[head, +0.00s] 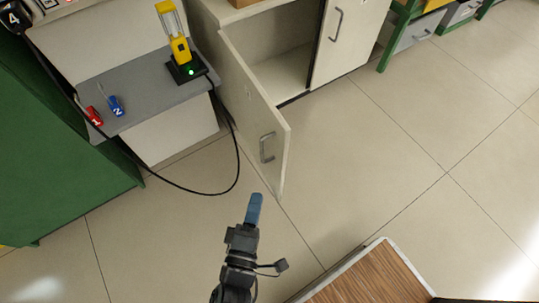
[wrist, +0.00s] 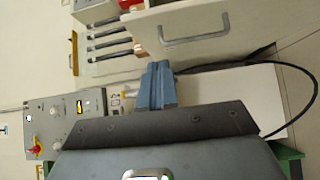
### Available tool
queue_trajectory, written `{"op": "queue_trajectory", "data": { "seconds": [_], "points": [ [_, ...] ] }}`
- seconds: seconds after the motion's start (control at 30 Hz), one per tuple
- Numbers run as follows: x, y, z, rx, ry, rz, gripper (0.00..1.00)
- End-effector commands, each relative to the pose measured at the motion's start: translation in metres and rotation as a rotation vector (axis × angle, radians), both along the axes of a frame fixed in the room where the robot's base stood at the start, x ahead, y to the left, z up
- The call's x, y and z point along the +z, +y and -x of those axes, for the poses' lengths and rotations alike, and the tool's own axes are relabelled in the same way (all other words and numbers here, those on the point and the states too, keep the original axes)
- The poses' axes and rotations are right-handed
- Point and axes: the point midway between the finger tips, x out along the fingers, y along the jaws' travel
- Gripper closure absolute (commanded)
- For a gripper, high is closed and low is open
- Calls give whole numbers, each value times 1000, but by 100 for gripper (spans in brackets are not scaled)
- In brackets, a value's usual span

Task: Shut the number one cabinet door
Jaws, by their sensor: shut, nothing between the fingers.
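An off-white cabinet door (head: 245,100) stands swung wide open in the head view, with its grey bar handle (head: 267,147) near the free edge. No number can be read on it. The cabinet's interior (head: 283,72) shows behind it. In the wrist view, a pale panel (wrist: 235,40) with a grey bar handle (wrist: 195,37) lies just beyond the fingers. My gripper (head: 254,200) is shut and empty, its blue fingers just below the open door's free end in the head view. The fingers also show in the wrist view (wrist: 158,70). I cannot tell whether they touch the door.
A closed neighbouring door (head: 336,38) is to the right. A grey bench (head: 145,95) at the left holds a yellow device (head: 181,50) and red and blue tags. A black cable (head: 215,193) loops over the floor. A wood-topped surface (head: 370,278) is at the lower right.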

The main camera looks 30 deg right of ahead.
Motion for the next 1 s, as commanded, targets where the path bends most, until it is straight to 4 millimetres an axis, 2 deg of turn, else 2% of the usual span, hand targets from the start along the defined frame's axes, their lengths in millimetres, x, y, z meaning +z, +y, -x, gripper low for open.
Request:
{"op": "queue_trajectory", "data": {
  "seconds": [0.1, 0.37, 0.87, 1.0],
  "points": [
    [-7, 1, -5, -61, 25, -1, 100],
    [-7, -7, -15, -88, 35, 2, 100],
    [-6, -78, -73, -88, 34, 3, 100],
    [-5, -97, -70, -85, 34, 3, 100]
  ]
}}
